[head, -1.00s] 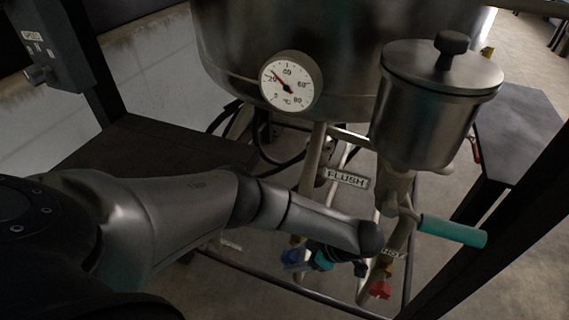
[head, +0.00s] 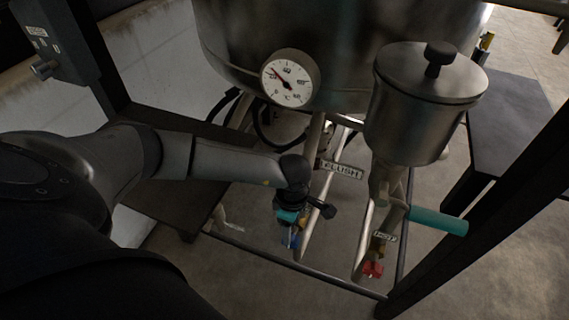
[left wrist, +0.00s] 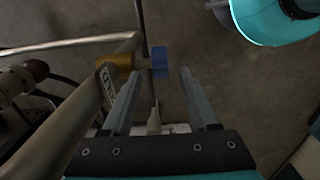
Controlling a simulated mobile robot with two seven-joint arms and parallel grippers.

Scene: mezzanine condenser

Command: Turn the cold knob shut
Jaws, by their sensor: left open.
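The cold knob is a small blue knob (head: 290,239) low on the pipes, left of the red hot knob (head: 372,269). In the left wrist view the blue cold knob (left wrist: 159,62) sits on a brass valve body (left wrist: 115,62), beside a partly visible label plate. My left gripper (head: 291,226) hangs down right above the knob and partly hides it. In the wrist view my left gripper (left wrist: 159,74) is open, and the knob appears between its fingertips and a little beyond. I cannot tell whether they touch. My right gripper is not in view.
A tank with a dial gauge (head: 290,78) stands behind. A lidded metal pot (head: 420,110) with a teal lever handle (head: 436,220) is to the right. A FLUSH sign (head: 342,170), slanting pipes and a low frame rail (head: 300,268) surround the knobs. A dark post (head: 480,220) stands at right.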

